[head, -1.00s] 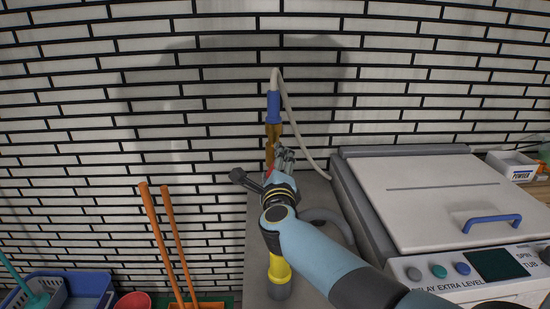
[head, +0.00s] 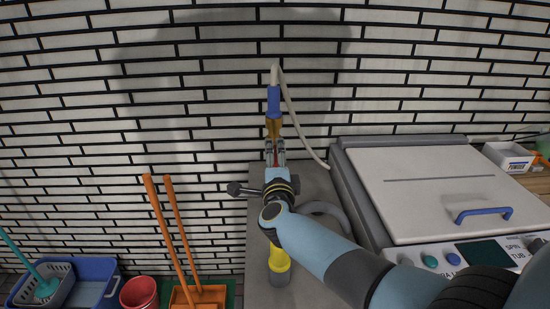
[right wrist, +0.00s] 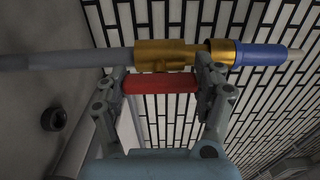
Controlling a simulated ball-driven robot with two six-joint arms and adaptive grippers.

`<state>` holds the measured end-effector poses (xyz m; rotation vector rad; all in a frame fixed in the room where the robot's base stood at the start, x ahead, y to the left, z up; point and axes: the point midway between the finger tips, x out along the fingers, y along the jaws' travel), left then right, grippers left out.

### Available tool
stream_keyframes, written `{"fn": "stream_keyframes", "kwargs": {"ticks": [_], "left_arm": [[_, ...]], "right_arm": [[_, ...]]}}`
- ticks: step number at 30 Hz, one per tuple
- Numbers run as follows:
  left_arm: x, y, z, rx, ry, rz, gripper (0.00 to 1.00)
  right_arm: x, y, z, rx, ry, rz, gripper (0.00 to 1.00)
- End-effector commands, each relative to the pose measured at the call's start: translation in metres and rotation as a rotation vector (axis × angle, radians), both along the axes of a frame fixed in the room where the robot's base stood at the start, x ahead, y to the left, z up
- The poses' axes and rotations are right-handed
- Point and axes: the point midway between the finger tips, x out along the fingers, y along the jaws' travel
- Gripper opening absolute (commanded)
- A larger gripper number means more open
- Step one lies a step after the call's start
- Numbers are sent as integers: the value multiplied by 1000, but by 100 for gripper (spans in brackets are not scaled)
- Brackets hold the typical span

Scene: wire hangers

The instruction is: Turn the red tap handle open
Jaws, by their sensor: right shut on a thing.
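The red tap handle (right wrist: 160,83) lies between the two fingers of my right gripper (right wrist: 163,88) in the right wrist view. The gripper is shut on it, one finger at each end. The brass tap body (right wrist: 165,54) runs just beyond the handle, with a grey pipe on one side and a blue hose connector (right wrist: 262,54) on the other. In the head view my right gripper (head: 275,153) covers most of the handle, and the brass tap (head: 274,128) shows just above it, below the blue connector. My left gripper is not in view.
A washing machine (head: 420,190) with a blue lid handle stands to the right. A yellow-capped bottle (head: 279,262) stands below my right arm. Orange-handled tools (head: 163,230), a blue basin (head: 95,275) and a red bucket (head: 139,293) are at lower left.

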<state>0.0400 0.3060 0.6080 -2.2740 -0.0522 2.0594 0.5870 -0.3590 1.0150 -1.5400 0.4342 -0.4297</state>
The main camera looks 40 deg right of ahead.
Motion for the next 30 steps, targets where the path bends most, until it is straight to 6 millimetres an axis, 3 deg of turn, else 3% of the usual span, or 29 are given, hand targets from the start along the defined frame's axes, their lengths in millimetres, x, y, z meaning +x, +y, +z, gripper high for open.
{"fn": "stream_keyframes", "kwargs": {"ticks": [10, 11, 15, 25, 30], "left_arm": [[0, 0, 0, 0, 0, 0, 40], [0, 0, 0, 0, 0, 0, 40], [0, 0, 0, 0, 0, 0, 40], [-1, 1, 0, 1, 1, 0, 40], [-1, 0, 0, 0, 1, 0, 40]], "right_arm": [[0, 1, -1, -3, 4, 1, 36], [0, 1, -1, -2, 4, 1, 72], [0, 1, -1, -2, 3, 1, 91], [-2, 2, -1, -1, 2, 1, 92], [-23, 14, -2, 1, 4, 1, 92]]}}
